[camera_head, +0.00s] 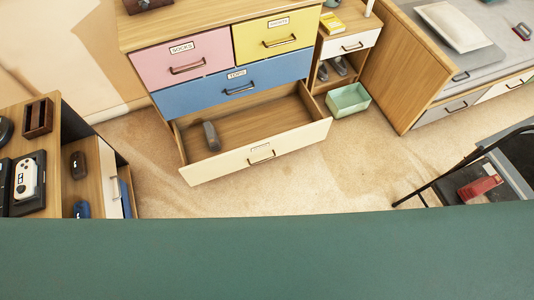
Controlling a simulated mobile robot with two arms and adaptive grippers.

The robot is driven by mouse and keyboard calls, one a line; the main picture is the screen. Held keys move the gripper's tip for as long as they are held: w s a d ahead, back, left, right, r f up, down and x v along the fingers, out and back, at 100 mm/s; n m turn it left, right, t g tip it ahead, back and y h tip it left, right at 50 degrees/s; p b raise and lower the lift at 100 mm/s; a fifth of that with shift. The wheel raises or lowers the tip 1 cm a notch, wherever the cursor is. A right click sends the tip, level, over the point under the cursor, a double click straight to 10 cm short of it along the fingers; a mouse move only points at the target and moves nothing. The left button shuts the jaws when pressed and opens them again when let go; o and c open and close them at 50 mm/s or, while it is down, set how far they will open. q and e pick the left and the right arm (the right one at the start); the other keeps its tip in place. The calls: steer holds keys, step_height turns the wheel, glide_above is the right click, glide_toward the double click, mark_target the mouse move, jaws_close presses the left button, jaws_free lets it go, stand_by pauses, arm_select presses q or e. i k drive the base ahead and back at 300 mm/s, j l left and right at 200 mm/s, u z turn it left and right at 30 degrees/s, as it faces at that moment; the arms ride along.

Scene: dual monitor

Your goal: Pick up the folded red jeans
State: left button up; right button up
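A small red object (480,187) lies on the dark chair (515,160) at the right edge of the head view. It looks like folded cloth, but it is too small to tell surely whether it is the folded red jeans. Neither of my grippers is in view, so no gripper shows near it.
A dresser (135,35) has its cream bottom drawer (262,155) pulled out, with a dark grey item (211,136) inside. A green bin (348,100) stands on the carpet. A bed (400,70) is at right. A wide green surface fills the bottom. Carpet between is clear.

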mark_target(473, 189)
steer(key=z, duration=2.15)
